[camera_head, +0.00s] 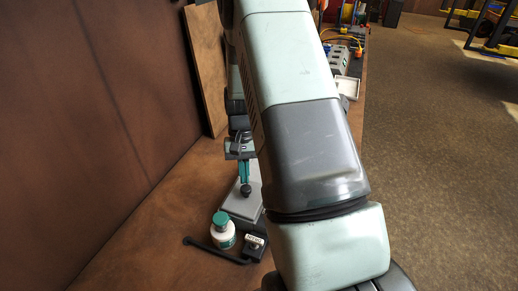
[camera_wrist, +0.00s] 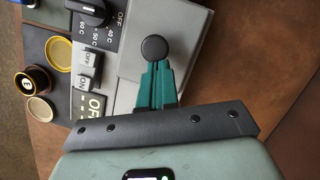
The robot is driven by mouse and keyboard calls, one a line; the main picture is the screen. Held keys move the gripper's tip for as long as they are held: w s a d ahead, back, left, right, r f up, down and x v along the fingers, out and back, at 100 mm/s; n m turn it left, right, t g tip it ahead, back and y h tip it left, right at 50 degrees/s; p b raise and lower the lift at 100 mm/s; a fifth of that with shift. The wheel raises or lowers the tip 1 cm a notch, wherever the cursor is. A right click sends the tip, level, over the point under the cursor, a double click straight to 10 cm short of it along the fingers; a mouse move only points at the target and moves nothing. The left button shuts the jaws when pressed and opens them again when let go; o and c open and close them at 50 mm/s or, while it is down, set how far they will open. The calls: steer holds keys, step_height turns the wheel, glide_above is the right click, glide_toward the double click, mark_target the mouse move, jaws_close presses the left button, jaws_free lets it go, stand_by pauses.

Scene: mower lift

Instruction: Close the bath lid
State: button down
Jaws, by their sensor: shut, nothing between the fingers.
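The bath is a grey box whose lid (camera_head: 240,207) shows as a grey slab, partly hidden by my arm. In the wrist view the lid (camera_wrist: 187,28) lies beside the control panel (camera_wrist: 97,45), which has a dial marked OFF and in degrees. A round black knob (camera_wrist: 154,48) stands on the lid; it also shows in the head view (camera_head: 246,190). My gripper (camera_wrist: 155,70) has green fingers, shut and empty, with their tips at the knob. I cannot tell whether they touch it, or how far open the lid is.
A white jar with a green cap (camera_head: 222,230), a black bar (camera_head: 213,250) and a small labelled block (camera_head: 254,246) are at the bath's near end. A brown board (camera_head: 206,65) leans on the wall behind. Round containers (camera_wrist: 32,80) stand left of the panel. Bare bench (camera_head: 160,225) lies left.

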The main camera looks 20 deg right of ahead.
steer(key=shift+f, duration=0.1)
steer(key=shift+w, duration=0.25)
steer(key=w, duration=0.1)
steer(key=w+d+r, duration=0.1)
steer(key=w+r, duration=0.1)
steer(key=w, duration=0.1)
steer(key=shift+d, duration=0.2)
step_height(320, 180, up, 20)
steer(key=s+a+n+t, duration=0.1)
steer(key=s+a+t, duration=0.1)
steer(key=s+a+r+n+t+h, duration=0.1)
steer(key=s+a+r+t, duration=0.15)
steer(key=s+r, duration=0.5)
steer(key=s+a+r+n+t, duration=0.1)
steer(key=s+r+t, duration=0.1)
steer(key=s, duration=0.6)
steer(key=s+a+r+n+t, duration=0.1)
steer(key=s+a+r+t, duration=0.1)
steer(key=s, duration=0.6)
steer(key=shift+s+a, duration=0.25)
